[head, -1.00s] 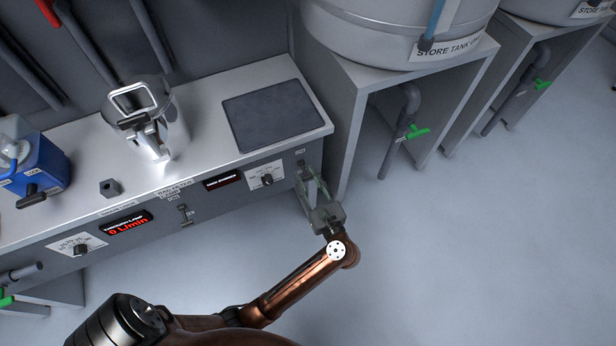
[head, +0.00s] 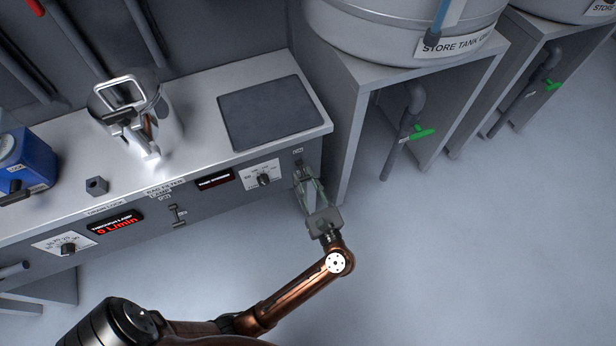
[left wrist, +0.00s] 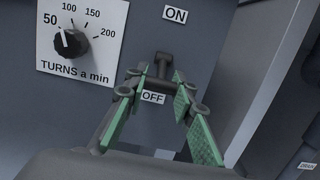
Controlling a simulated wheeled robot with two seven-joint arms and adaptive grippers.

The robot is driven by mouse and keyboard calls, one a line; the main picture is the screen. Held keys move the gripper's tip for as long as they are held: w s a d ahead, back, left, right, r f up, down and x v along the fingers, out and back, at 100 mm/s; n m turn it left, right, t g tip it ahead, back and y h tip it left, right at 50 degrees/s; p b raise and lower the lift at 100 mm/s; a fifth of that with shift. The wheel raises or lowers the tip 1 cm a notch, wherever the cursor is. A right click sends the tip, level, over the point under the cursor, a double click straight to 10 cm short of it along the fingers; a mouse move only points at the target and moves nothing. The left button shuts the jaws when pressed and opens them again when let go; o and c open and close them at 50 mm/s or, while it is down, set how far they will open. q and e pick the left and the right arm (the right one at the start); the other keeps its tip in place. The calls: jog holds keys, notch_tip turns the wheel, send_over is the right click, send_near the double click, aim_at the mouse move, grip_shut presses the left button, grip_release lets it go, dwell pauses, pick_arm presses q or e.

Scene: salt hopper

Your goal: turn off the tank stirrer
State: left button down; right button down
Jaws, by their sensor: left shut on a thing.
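The stirrer switch (left wrist: 164,66) is a dark T-shaped lever on the grey panel. An ON label (left wrist: 175,15) is above it and an OFF label (left wrist: 152,97) below it. My left gripper (left wrist: 162,82) has its green-padded fingers on either side of the lever and is shut on it. In the head view my left gripper (head: 304,174) is at the right end of the bench front, and its fingers hide the lever there. I cannot tell exactly which way the lever tilts. My right gripper is not in view.
A TURNS a min dial (left wrist: 70,42) is left of the switch, with its pointer near 50. It also shows in the head view (head: 263,180). A metal jug (head: 165,120) stands on the bench. A store tank stand (head: 352,110) is close on the right.

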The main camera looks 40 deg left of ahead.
pick_arm(q)
jog(key=shift+s+f, duration=0.1)
jog(key=c, duration=1.6)
grip_release()
notch_tip(320, 180, up, 10)
jog(key=shift+r, duration=0.1)
jog(key=shift+d, duration=0.1)
